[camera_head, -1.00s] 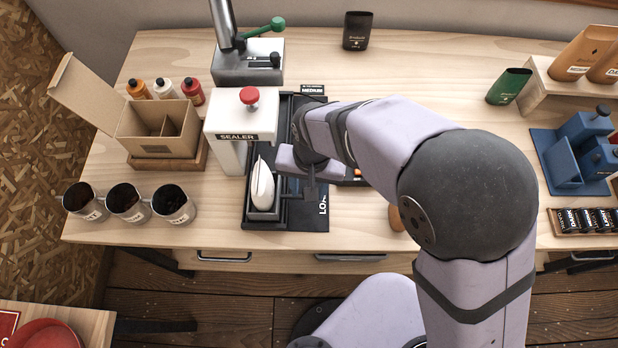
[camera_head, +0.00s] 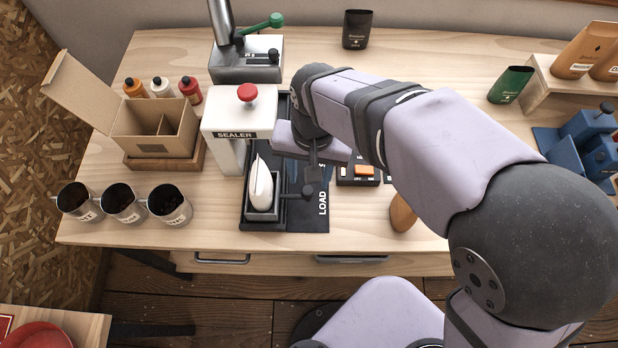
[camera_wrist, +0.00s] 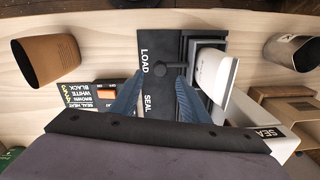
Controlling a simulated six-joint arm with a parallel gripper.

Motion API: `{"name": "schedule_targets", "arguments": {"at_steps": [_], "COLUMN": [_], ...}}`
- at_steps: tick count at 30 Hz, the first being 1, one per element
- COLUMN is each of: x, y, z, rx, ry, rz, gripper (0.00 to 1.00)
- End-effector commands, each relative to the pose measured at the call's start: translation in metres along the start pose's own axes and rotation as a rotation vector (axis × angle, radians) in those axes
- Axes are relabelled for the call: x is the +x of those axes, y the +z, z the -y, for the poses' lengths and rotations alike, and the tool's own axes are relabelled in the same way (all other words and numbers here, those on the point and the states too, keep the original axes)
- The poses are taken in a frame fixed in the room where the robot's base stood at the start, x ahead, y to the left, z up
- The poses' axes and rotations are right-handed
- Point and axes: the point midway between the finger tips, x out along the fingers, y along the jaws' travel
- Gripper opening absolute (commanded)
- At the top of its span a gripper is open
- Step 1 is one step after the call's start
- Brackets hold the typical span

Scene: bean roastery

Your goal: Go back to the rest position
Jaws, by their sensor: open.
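My gripper (camera_wrist: 158,98) is open and empty in the wrist view, its two blue fingers apart over the black LOAD/SEAL mat (camera_wrist: 155,45). In the head view my arm reaches in from the right, and the gripper hangs just right of the white sealer (camera_head: 238,122) with its red knob. A white bag (camera_head: 261,186) stands in a small dark holder in front of the sealer. It also shows in the wrist view (camera_wrist: 214,75), just beside the fingers and apart from them. A dark lever with a round knob (camera_head: 308,190) lies beside the holder.
Several things stand around: an open cardboard box (camera_head: 155,130), three metal cups (camera_head: 125,204), a switch box with an orange button (camera_head: 362,171), a brown pouch (camera_head: 402,212), a green pouch (camera_head: 510,85) and blue fixtures (camera_head: 585,135).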

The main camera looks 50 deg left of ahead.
Motion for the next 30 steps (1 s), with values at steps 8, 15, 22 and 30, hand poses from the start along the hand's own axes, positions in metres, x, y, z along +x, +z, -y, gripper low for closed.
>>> {"name": "schedule_targets", "arguments": {"at_steps": [8,15,22,30], "x": [-0.005,-0.005,-0.004,0.024], "y": [0.000,0.000,-0.002,0.014], "z": [0.000,0.000,0.002,-0.015], "rx": [0.000,0.000,-0.091,-0.382], "ry": [0.000,0.000,-0.006,0.013], "rz": [0.000,0.000,-0.009,0.002], "gripper": [0.42,0.42,0.42,0.42]}}
